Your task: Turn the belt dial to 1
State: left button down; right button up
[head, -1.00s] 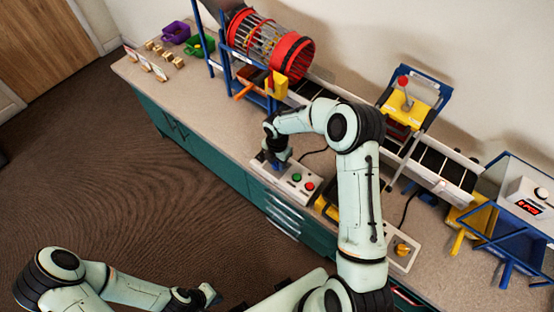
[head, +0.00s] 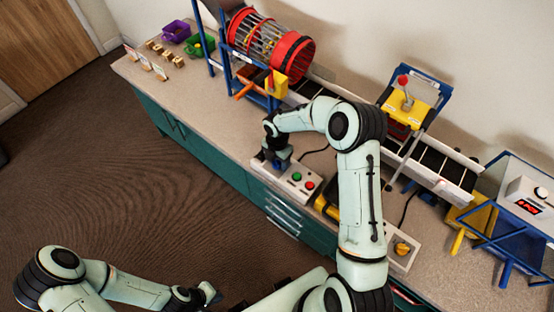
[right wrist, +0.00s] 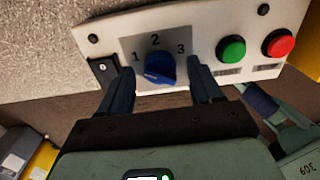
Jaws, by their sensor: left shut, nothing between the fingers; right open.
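The blue belt dial (right wrist: 160,68) sits on a white control panel (right wrist: 110,27) marked 1, 2 and 3, seen in the right wrist view. The 1 is left of the dial, the 2 above it and the 3 to its right. I cannot clearly tell which number its pointer faces. My right gripper (right wrist: 161,88) is open, with one finger on each side of the dial; contact is not clear. In the head view my right gripper (head: 278,160) is over the panel's left end and hides the dial. My left gripper (head: 211,293) is shut and empty, low and away from the counter.
A green button (right wrist: 231,48) and a red button (right wrist: 279,43) are right of the dial. A conveyor (head: 432,160) runs behind the panel, below a red drum (head: 292,55). Another panel with an orange knob (head: 402,248) lies to the right. Bare counter lies left of the panel.

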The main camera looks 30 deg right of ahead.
notch_tip(320, 180, up, 13)
jog(key=shift+p, duration=0.3)
jog(key=shift+f, duration=0.1)
dwell(0.4)
jog(key=m+y, duration=0.2)
jog(key=m, duration=0.2)
send_over(277, 161)
jog(key=s+a, duration=0.3)
jog(key=a, duration=0.1)
notch_tip(277, 161, down, 8)
jog(key=s+a+f+m+y, duration=0.2)
jog(key=s+a+f+m, duration=0.4)
jog(key=f, duration=0.3)
jog(key=s+a+f+m, duration=0.1)
jog(key=s+f+m, duration=0.3)
jog(key=s+m, duration=0.4)
jog(key=s+a+f+m, duration=0.2)
jog(key=s+f+m, duration=0.2)
jog(key=s+m, duration=0.4)
jog(key=shift+s+a+f+m+g, duration=0.2)
jog(key=shift+s+f+m+g, duration=0.1)
jog(key=shift+s, duration=0.9)
jog(key=c, duration=0.4)
